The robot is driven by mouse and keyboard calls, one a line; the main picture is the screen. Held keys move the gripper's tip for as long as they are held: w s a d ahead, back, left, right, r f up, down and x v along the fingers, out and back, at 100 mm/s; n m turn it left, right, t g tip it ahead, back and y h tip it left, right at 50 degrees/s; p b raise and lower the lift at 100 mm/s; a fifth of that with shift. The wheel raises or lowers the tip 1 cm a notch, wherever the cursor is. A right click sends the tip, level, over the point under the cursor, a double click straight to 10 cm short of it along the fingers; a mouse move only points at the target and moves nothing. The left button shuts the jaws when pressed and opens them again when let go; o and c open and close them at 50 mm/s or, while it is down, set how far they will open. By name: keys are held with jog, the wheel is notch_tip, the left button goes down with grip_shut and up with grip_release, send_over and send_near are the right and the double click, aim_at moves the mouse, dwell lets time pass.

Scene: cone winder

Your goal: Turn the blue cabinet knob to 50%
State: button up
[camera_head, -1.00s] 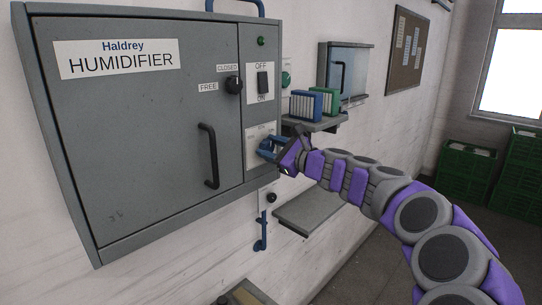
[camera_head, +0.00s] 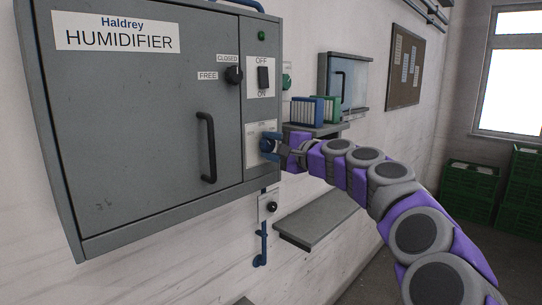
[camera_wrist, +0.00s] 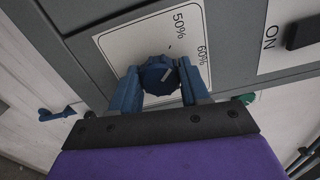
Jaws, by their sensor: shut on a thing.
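The blue knob (camera_wrist: 160,77) sits on a white scale plate (camera_wrist: 140,42) on the cabinet front. The wrist view shows the printed marks 50% and 60% beside it, and a pale pointer line on its face. My gripper (camera_wrist: 158,88) has its two blue fingers shut on the knob, one at each side. In the head view the gripper (camera_head: 274,147) reaches the plate from the right, and its fingers mostly hide the knob. The grey humidifier cabinet (camera_head: 130,125) hangs on the wall. Its other scale marks are hidden or too small to read.
Above the knob is an OFF/ON switch (camera_head: 263,78). The cabinet door has a black handle (camera_head: 207,147) and a black latch knob (camera_head: 233,75). Blue and green binders (camera_head: 307,110) stand on a shelf to the right. A lower grey shelf (camera_head: 315,218) juts from the wall.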

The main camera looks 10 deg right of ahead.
jog(key=shift+a+f+n+b, duration=0.1)
jog(key=shift+f+n+b, duration=0.2)
jog(key=shift+n+b, duration=0.25)
jog(key=shift+n, duration=0.25)
jog(key=o, duration=1.1)
jog(key=shift+r, duration=0.15)
jog(key=shift+c, duration=0.2)
jog(key=shift+s, duration=0.1)
jog(key=v, duration=1.7)
jog(key=shift+d+p, duration=0.25)
jog(key=shift+p, duration=0.2)
